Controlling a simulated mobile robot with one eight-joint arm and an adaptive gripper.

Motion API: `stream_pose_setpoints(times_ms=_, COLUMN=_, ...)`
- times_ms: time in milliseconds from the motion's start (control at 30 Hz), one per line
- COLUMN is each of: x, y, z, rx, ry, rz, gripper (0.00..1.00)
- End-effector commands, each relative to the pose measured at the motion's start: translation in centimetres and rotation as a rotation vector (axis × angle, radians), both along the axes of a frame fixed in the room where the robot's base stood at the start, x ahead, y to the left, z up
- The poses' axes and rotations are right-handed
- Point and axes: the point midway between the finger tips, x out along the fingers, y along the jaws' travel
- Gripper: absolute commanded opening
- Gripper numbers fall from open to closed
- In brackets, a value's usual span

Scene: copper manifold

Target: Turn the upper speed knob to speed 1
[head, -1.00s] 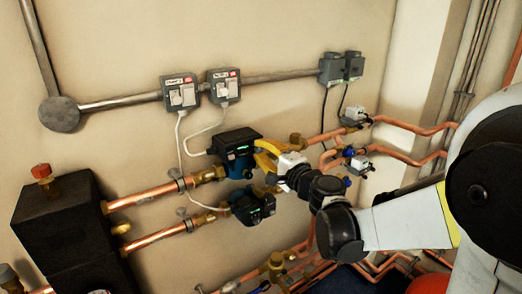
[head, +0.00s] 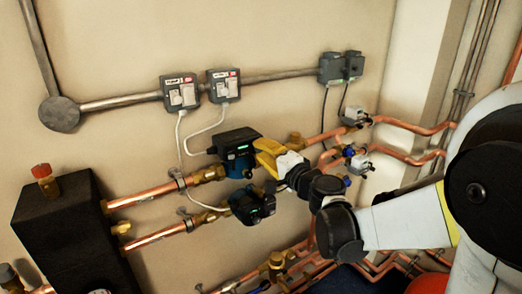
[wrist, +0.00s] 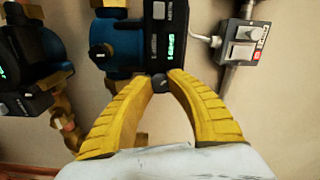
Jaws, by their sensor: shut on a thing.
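The upper pump (head: 234,148) is a blue body with a black control box, on the upper copper pipe. It also shows at the top of the wrist view (wrist: 122,42), with a lit green display on its box. Its small dark round speed knob (wrist: 159,83) sits between my yellow fingertips. My gripper (head: 260,153) reaches the front of this pump from the right and is shut on the knob. In the head view the fingers hide the knob. I cannot read which speed the knob marks.
The lower pump (head: 253,204) sits close below; it shows at the left in the wrist view (wrist: 34,62). Switch boxes (head: 180,92) (head: 223,86) with white cables hang on the wall above. A black block (head: 62,235) stands at the left. Copper pipes run below and right.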

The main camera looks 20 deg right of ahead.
Motion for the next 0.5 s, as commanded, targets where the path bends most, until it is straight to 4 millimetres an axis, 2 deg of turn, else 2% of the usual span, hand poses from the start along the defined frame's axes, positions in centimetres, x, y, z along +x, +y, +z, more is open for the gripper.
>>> stream_pose_setpoints(times_ms=33, x=-0.01, y=-0.02, z=-0.02, rx=0.000, ry=0.000, rz=0.000, gripper=0.00)
stream_pose_setpoints(times_ms=67, x=-0.01, y=-0.01, z=-0.01, rx=0.000, ry=0.000, rz=0.000, gripper=0.25)
stream_pose_setpoints(times_ms=100, x=-0.01, y=-0.01, z=-0.01, rx=0.000, ry=0.000, rz=0.000, gripper=0.37)
stream_pose_setpoints(times_ms=133, x=-0.01, y=-0.01, z=-0.01, rx=0.000, ry=0.000, rz=0.000, gripper=0.45)
stream_pose_setpoints(times_ms=500, x=-0.47, y=-0.18, z=0.02, rx=0.001, ry=0.000, rz=-0.001, gripper=0.45)
